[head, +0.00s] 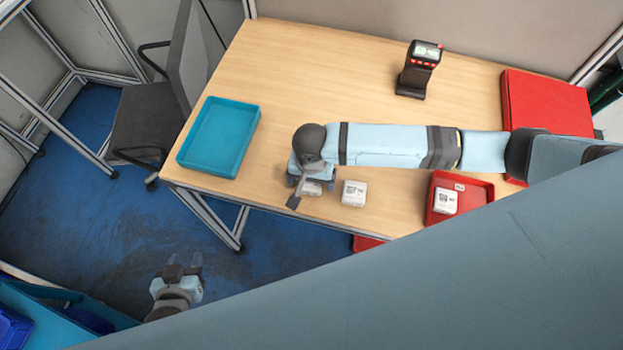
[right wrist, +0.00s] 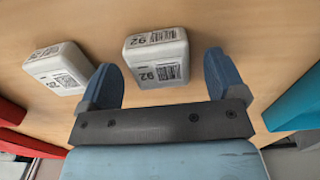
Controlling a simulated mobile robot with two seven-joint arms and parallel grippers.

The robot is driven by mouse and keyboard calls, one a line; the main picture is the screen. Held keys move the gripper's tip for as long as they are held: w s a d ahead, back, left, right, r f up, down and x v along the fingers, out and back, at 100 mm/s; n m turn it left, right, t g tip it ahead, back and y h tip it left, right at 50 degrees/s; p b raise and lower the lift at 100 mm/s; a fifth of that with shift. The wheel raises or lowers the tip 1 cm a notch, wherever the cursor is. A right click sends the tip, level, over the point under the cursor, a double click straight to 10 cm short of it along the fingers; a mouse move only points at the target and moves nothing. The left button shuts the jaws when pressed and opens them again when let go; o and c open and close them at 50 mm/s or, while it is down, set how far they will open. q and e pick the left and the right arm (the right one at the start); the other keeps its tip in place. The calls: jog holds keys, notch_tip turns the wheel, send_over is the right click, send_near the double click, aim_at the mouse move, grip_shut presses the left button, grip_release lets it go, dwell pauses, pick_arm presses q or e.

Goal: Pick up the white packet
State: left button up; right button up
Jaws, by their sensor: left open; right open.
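A white packet (head: 312,188) with a printed label lies on the table, partly hidden under my right gripper (head: 303,183). In the right wrist view this packet (right wrist: 157,57) shows between the two spread fingers of the right gripper (right wrist: 163,72), with a gap on each side. The right gripper is open and empty. A second white packet (head: 353,193) lies just to the right; it also shows in the right wrist view (right wrist: 58,68), outside the left finger. A third white packet (head: 446,201) is in a red tray. My left gripper (head: 184,268) is open and empty, away from the table, above the floor.
The red tray (head: 474,190) is at the table's front right. A teal tray (head: 243,139) is at the left end. A black and red scanner (head: 419,69) stands at the back. A red box (head: 545,103) is at the right. The table middle behind my right arm is clear.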

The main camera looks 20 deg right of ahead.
jog(key=shift+f, duration=0.6)
jog(key=c, duration=1.1)
pick_arm(q)
jog(key=shift+s+f, duration=0.1)
